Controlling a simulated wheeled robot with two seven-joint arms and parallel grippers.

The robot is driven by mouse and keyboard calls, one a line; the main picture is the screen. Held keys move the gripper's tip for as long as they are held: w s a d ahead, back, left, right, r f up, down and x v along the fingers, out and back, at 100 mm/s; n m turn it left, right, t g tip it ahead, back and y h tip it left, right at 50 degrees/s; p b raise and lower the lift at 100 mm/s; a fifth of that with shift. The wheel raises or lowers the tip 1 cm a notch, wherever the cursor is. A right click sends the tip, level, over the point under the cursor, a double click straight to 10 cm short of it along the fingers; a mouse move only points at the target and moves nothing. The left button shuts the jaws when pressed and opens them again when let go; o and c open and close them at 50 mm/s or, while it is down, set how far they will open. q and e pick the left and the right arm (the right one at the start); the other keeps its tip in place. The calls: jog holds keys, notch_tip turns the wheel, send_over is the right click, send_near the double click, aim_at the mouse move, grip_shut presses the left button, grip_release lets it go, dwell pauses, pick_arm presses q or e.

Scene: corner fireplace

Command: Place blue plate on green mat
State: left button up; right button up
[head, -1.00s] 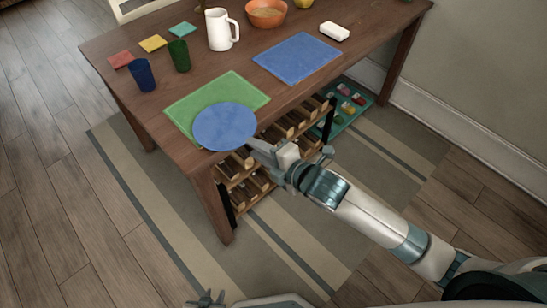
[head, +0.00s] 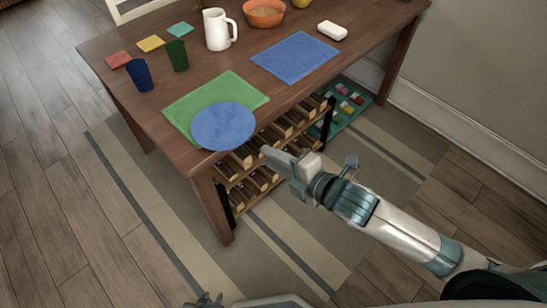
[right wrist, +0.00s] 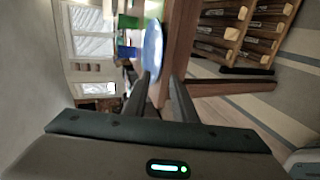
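The blue plate (head: 223,126) lies on the front part of the green mat (head: 190,108), with its near edge reaching past the mat to the table's front edge. My right gripper (head: 270,154) is to the right of the plate, off the table's front edge and apart from the plate. In the right wrist view its two fingers (right wrist: 160,78) are spread with nothing between them, and the plate (right wrist: 153,47) shows edge-on beyond the fingertips. My left gripper (head: 206,299) shows only in part at the bottom of the head view; its opening is unclear.
The wooden table (head: 255,85) also bears a blue mat (head: 295,57), a blue cup (head: 139,75), a green cup (head: 177,55), a white pitcher (head: 217,30) and an orange bowl (head: 264,13). A bottle rack (head: 245,175) stands underneath. The floor in front is free.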

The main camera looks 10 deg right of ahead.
jog(key=d+f+m+g+h, duration=0.1)
jog(key=d+f+m+h, duration=0.2)
jog(key=f, duration=0.6)
jog(key=d+f+m, duration=0.2)
jog(key=f+m, duration=0.4)
jog(key=f, duration=0.4)
jog(key=d+f+m+g+h, duration=0.1)
jog(key=d+f+m+h, duration=0.2)
jog(key=f, duration=0.6)
jog(key=s+d+f+m+g, duration=0.3)
jog(key=s+f+m, duration=0.7)
jog(key=s+f, duration=1.1)
jog(key=shift+s+d+f+m+h, duration=0.4)
jog(key=shift+s, duration=0.1)
pick_arm(q)
jog(key=shift+c, duration=0.3)
grip_shut()
